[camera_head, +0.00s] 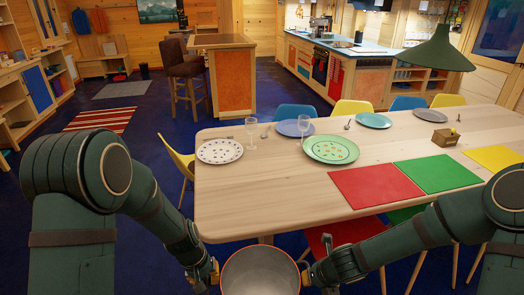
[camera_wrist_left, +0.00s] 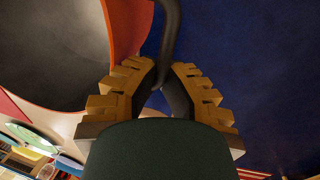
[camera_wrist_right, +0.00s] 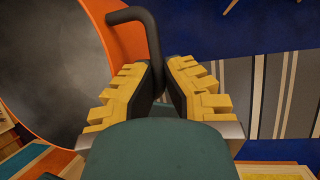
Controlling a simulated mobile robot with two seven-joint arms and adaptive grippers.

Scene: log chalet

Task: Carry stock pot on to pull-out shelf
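The stock pot (camera_head: 260,275) is a round pot with a grey inside and an orange rim, at the bottom middle of the head view. It is cut off by the lower edge, and no support shows under it. My left gripper (camera_head: 209,277) is closed around its left handle, a dark bent bar (camera_wrist_left: 168,40). My right gripper (camera_head: 308,275) is closed around the opposite handle (camera_wrist_right: 150,35). The pot wall also shows in the left wrist view (camera_wrist_left: 60,45) and the right wrist view (camera_wrist_right: 45,65). I cannot pick out a pull-out shelf.
A wooden dining table (camera_head: 270,185) stands just ahead and right, with plates, glasses and coloured mats; chairs surround it. A wooden island (camera_head: 231,80) with a brown stool (camera_head: 187,70) stands farther back. Kitchen counters (camera_head: 345,60) line the back right. Blue floor is open at left.

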